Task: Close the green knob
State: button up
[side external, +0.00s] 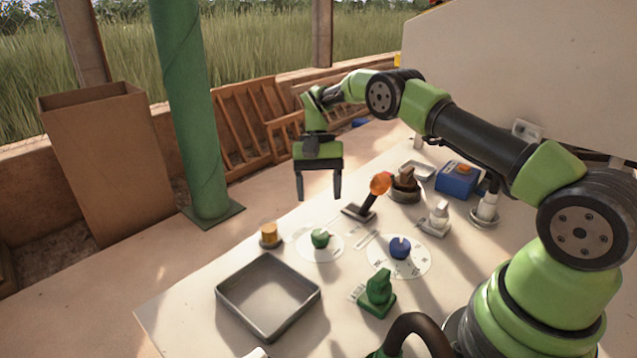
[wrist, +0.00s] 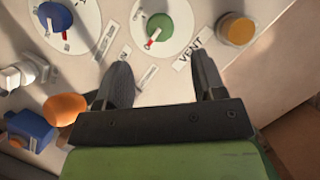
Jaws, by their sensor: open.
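The green knob (side external: 320,238) sits on a white round dial plate (side external: 305,249) on the table in the side external view. In the wrist view the green knob (wrist: 163,24) shows at the top centre, with a red pointer mark (wrist: 153,38) toward the lower left of the dial. My gripper (side external: 318,198) is open and empty, with its fingers pointing down, above and beyond the knob. In the wrist view my gripper (wrist: 160,66) has its fingers apart below the dial, not touching the knob. The small dial markings are too small to read.
A blue knob (side external: 399,249) on its own dial is to the right. An orange-topped lever (side external: 380,184) stands close behind. A yellow button (side external: 269,232) is to the left. A grey tray (side external: 228,301) and a green switch (side external: 379,288) are nearer. A "VENT" label (wrist: 190,49) lies beside the dial.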

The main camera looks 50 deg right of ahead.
jog(key=shift+v, duration=0.8)
jog(key=s+a+r+n+t+h, duration=0.1)
jog(key=s+a+r+t, duration=0.25)
jog(key=r, duration=0.65)
jog(key=s+a+r+n+t, duration=0.2)
jog(key=s+a+r, duration=0.15)
jog(key=r, duration=0.65)
jog(key=s+a+n+t, duration=0.1)
jog(key=s+a+t, duration=0.2)
jog(key=s, duration=1.5)
jog(key=shift+r+n+t, duration=0.3)
jog(key=shift+n+t, duration=0.1)
jog(key=shift+t, duration=0.65)
jog(key=shift+a, duration=0.1)
